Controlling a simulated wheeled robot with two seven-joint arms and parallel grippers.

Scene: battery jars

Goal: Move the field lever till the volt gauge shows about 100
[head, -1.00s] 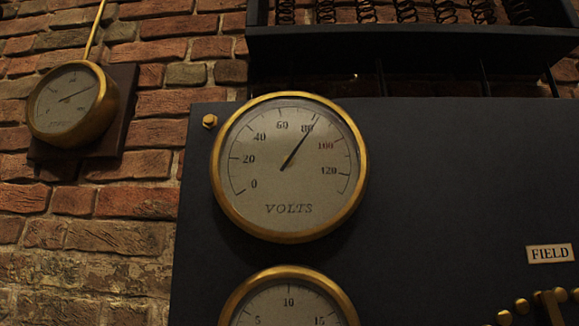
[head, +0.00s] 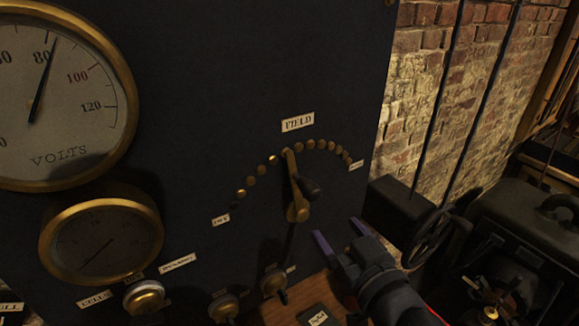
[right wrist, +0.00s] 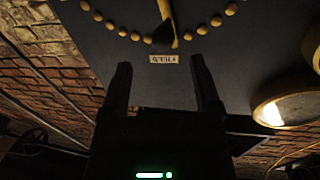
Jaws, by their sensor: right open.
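The volt gauge (head: 62,100) is a brass-rimmed dial at the left of the head view, cut by the frame edge. Its needle points just past 80, short of 100. The field lever (head: 291,170) is a brass arm with a dark knob (head: 310,188), pointing up at the arc of brass studs below the FIELD label (head: 298,122). My right gripper (head: 342,238) is open and empty, below and right of the lever, not touching it. In the right wrist view, the lever (right wrist: 167,15) and knob show beyond the open fingers. My left gripper is not in view.
A smaller gauge (head: 100,245) sits below the volt gauge. Several brass switches (head: 145,298) line the panel's bottom, above a wooden surface (head: 290,308). Dark machinery with a wheel (head: 428,238) stands right of my right gripper, by the brick wall (head: 450,75).

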